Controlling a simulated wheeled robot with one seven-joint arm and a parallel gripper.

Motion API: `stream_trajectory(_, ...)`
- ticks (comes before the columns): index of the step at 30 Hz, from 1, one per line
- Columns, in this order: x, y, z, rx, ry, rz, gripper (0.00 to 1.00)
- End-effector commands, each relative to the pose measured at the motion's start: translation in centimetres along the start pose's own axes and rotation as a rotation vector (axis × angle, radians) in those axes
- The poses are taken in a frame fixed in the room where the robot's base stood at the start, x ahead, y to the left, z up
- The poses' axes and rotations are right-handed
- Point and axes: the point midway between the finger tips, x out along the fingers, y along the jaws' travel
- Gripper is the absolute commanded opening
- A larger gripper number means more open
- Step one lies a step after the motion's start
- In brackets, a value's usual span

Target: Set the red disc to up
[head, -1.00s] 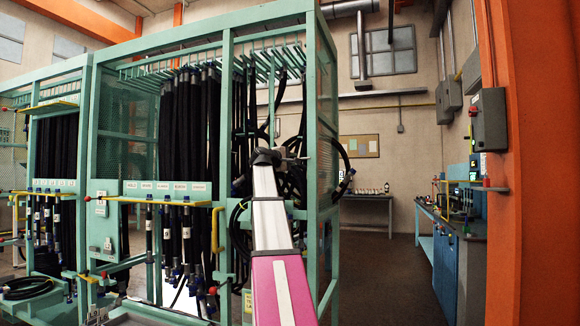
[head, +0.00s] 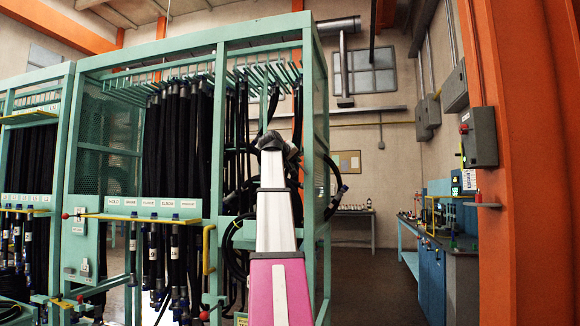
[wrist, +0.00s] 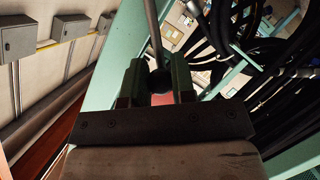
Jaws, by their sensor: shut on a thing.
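My gripper shows in the wrist view (wrist: 158,80) with two green fingers on either side of a dark round piece (wrist: 160,78). A grey rod or hose runs up from there. A red patch (wrist: 162,98) shows between the fingers, close to the palm; I cannot tell whether it is the red disc. In the head view my gripper (head: 271,138) is at the right bay of the green hose rack (head: 308,200), small and partly hidden by my arm. Small red parts show on the rack's left post (head: 65,215) and on the orange pillar (head: 478,198), their shape unclear.
Black hoses (head: 180,150) hang thickly in the rack, with loops (head: 232,245) beside my arm. A grey box (head: 478,137) is on the orange pillar (head: 535,180). A blue bench (head: 432,265) stands behind. The floor (head: 355,290) between rack and bench is clear.

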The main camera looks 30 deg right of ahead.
Motion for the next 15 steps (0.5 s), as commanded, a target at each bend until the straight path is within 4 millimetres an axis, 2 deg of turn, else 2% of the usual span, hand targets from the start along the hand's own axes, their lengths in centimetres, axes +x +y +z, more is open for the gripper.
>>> stream_trajectory(6, 0.0, 1.1, 0.2, 0.118, -0.002, -0.049, 0.00)
stream_trajectory(15, 0.1, 1.7, 0.3, 0.188, -0.001, -0.085, 0.00)
